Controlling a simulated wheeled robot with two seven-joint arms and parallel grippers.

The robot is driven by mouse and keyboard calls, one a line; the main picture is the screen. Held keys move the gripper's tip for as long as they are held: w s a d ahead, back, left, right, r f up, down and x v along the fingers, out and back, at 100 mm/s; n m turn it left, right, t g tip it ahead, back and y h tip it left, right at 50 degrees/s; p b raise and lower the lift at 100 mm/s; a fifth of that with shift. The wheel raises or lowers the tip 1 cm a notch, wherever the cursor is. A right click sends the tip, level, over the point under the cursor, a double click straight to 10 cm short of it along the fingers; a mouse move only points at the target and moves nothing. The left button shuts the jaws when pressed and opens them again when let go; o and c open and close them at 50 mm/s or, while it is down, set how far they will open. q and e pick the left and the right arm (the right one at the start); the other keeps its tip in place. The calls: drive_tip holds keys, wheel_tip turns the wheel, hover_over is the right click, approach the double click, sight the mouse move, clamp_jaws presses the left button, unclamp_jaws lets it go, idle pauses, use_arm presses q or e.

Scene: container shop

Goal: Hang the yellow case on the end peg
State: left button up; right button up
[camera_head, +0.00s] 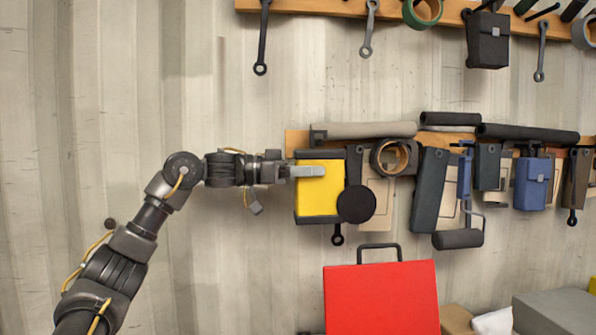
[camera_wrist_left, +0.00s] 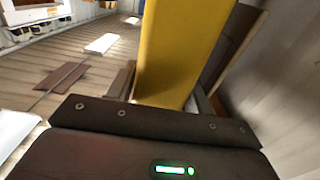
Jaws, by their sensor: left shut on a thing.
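The yellow case (camera_head: 318,197) has a yellow front and dark edges. In the head view it is at the left end of the lower wooden rail (camera_head: 297,140), in front of the wall. My left gripper (camera_head: 308,171) reaches it from the left and is shut on it, one light finger lying across its front. The case fills the upper middle of the left wrist view (camera_wrist_left: 172,50), between the fingers. The end peg is hidden, and I cannot tell whether the case touches it. My right gripper is not in view.
A round black disc (camera_head: 356,204) and a tape roll (camera_head: 390,157) are close right of the case. More tools and a blue case (camera_head: 533,183) crowd the rail further right. A red case (camera_head: 381,298) stands below. The wall to the left is bare.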

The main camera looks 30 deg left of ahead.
use_arm(q)
drive_tip(key=shift+w+d+f+b, duration=0.15)
drive_tip(key=shift+f+b, duration=0.2)
drive_tip(key=shift+f, duration=0.2)
drive_tip(key=o, duration=1)
drive_tip(key=shift+c, duration=0.2)
drive_tip(key=o, duration=0.4)
drive_tip(key=shift+d, duration=0.2)
drive_tip(key=shift+o, duration=0.2)
drive_tip(key=shift+f, duration=0.1)
